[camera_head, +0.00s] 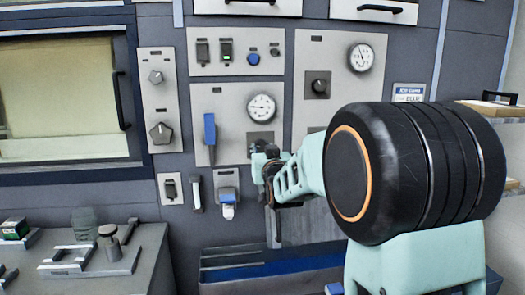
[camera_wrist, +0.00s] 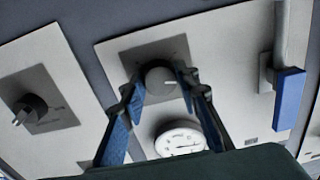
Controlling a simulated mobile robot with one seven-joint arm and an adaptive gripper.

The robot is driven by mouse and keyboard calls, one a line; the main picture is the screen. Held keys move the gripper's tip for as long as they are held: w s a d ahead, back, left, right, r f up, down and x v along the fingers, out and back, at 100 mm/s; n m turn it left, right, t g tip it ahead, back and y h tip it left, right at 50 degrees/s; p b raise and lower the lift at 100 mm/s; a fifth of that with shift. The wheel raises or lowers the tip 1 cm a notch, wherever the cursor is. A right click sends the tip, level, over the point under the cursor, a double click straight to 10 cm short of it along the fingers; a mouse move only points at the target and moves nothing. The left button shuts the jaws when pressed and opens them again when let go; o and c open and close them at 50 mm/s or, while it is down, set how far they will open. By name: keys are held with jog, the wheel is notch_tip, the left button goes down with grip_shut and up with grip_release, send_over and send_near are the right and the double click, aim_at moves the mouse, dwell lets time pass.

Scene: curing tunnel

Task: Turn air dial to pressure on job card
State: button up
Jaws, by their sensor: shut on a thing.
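My gripper (camera_wrist: 161,88) is at a round grey knob (camera_wrist: 157,78) with a white mark, on a dark square plate; its two fingers are on either side of the knob. In the head view my gripper (camera_head: 264,162) is at the panel below a round white gauge (camera_head: 262,108), and it hides the knob. The gauge also shows in the wrist view (camera_wrist: 181,138), between the fingers; its reading is too small to tell. A white and blue card (camera_head: 408,92) hangs on the wall at the right; I can make out "BLUE" on it but no pressure figure.
A blue-handled lever (camera_head: 210,138) is left of the gauge. A second gauge (camera_head: 361,57) and a black knob (camera_head: 317,84) are on the panel to the right. A bench (camera_head: 130,255) with metal parts stands at lower left.

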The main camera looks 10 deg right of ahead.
jog(key=shift+f+m+b, duration=0.1)
jog(key=shift+m+b, duration=0.2)
jog(key=shift+b, duration=0.05)
jog(key=m+b, duration=0.2)
jog(key=b, duration=0.1)
jog(key=shift+f+m, duration=0.1)
jog(key=shift+m, duration=0.3)
jog(key=m+b, duration=0.4)
jog(key=shift+b, duration=0.3)
jog(key=m+b, duration=0.4)
jog(key=m, duration=0.1)
jog(key=shift+a, duration=0.1)
jog(key=shift+r+m+b, duration=0.25)
jog(key=shift+m+b, duration=0.75)
jog(key=shift+m, duration=0.2)
jog(key=shift+r, duration=0.1)
jog(key=o, duration=1.2)
jog(key=shift+c, duration=0.2)
